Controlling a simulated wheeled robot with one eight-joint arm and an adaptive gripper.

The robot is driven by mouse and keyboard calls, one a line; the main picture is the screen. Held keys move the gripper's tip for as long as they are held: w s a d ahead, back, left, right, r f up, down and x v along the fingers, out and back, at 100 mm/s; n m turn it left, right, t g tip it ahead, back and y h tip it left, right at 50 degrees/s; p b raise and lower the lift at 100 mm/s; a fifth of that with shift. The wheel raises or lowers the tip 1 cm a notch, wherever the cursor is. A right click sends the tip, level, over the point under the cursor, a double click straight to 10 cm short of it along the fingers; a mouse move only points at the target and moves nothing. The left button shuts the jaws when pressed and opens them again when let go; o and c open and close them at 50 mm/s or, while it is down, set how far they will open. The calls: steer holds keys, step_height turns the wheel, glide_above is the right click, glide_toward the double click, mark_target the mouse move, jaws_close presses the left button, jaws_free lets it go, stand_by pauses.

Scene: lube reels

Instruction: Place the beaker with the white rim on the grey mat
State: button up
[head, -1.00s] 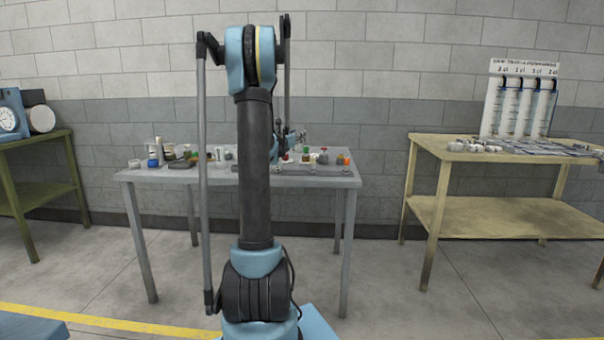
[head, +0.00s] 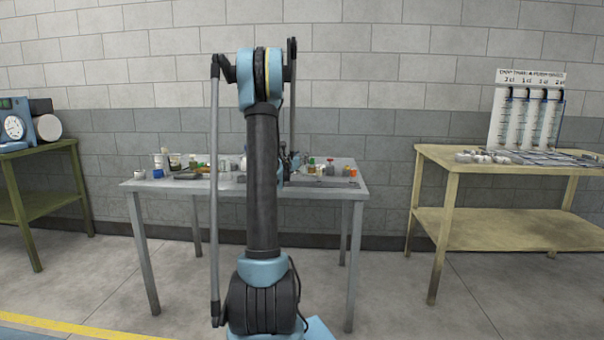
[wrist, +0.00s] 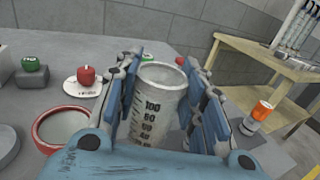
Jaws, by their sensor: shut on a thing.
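In the wrist view a translucent beaker with black graduation numbers and a pale, whitish rim (wrist: 158,108) stands upright between the fingers. My gripper (wrist: 165,98) is shut on it from both sides. The lower part of the beaker is hidden by my gripper's body, so I cannot tell whether it touches the table. In the head view my arm mostly hides the gripper and the beaker over the grey table (head: 330,190).
Left of the beaker are a red-rimmed bowl (wrist: 62,128), a red candle on a white saucer (wrist: 84,86) and a green item on a grey block (wrist: 33,72). An orange-and-white container (wrist: 258,117) stands right.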

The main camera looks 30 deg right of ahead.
steer(key=shift+f, duration=2.45)
steer(key=o, duration=1.1)
steer(key=shift+f, duration=0.1)
